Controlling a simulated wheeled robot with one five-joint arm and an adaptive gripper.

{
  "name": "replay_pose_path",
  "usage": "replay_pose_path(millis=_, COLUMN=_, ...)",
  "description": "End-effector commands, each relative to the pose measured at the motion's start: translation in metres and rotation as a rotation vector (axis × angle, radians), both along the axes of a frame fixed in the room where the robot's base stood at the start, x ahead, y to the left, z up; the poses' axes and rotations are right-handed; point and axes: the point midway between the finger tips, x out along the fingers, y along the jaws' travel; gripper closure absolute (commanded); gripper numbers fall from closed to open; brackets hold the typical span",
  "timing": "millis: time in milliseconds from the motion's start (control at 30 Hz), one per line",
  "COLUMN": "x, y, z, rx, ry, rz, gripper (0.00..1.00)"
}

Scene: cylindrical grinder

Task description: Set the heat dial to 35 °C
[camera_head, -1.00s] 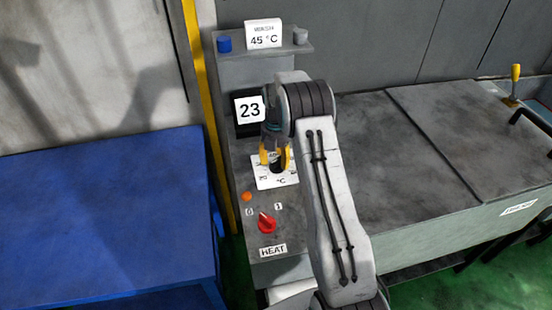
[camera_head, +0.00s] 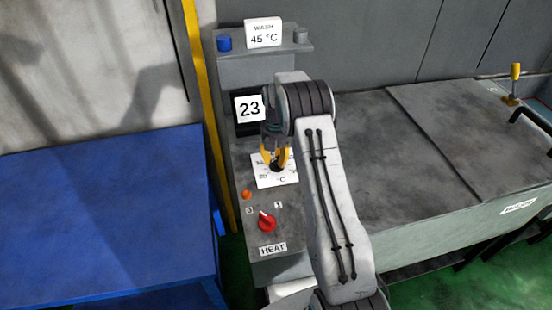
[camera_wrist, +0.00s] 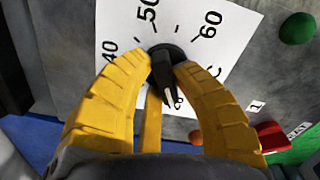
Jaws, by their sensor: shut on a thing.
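The heat dial (camera_wrist: 166,57) is a black knob on a white scale card (camera_wrist: 122,38), with 40, 50 and 60 readable in the wrist view. A pale mark on the knob points toward the lower part of the picture, between my fingers; the number it meets is not clear. My gripper (camera_wrist: 168,70) has its yellow fingers shut on the knob from both sides. In the head view my gripper (camera_head: 277,157) is over the card (camera_head: 272,178), largely hiding the dial. The display (camera_head: 249,109) reads 23.
A red switch (camera_head: 266,222) sits above the HEAT label, with an orange lamp (camera_head: 246,195) nearby. A sign (camera_head: 263,33) reading WASH 45 °C stands on the upper shelf beside a blue button (camera_head: 224,43). A blue table (camera_head: 110,220) is at left.

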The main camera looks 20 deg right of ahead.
Motion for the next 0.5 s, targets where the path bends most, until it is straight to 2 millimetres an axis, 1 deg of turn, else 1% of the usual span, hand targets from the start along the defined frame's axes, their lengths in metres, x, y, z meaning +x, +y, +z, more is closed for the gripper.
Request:
replay_pose_path(millis=267, x=-0.0001, y=0.0, z=-0.0005, rx=0.0, ry=0.0, rz=-0.006, gripper=1.0)
replay_pose_path(millis=500, x=0.0, y=-0.0006, z=-0.0023, rx=0.0, ry=0.0, rz=-0.087, gripper=1.0)
